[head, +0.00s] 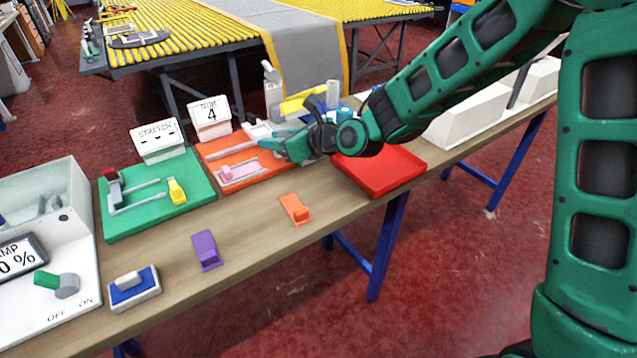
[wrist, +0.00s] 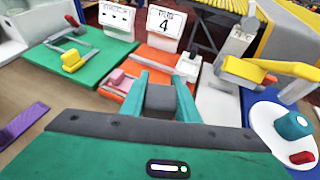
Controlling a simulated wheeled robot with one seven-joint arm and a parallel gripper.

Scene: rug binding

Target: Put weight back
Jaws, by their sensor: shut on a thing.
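My gripper (wrist: 160,90) has its two green fingers closed on a dark grey block (wrist: 160,103), which looks like the weight. In the head view my gripper (head: 284,146) is over the right part of the orange board (head: 212,148), pointing left. The block is not clear there, hidden by the fingers. The orange board carries a pink piece (head: 240,171), pale rails and a sign (head: 209,117) reading 4. I cannot tell whether the block touches anything beneath it.
A green board (head: 130,222) with a yellow piece (head: 177,191) lies left. A red tray (head: 385,170) is at right. Orange (head: 296,208), purple (head: 206,251) and blue-white (head: 134,288) pieces lie along the front. A yellow-armed device (wrist: 248,70) stands close right of my gripper.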

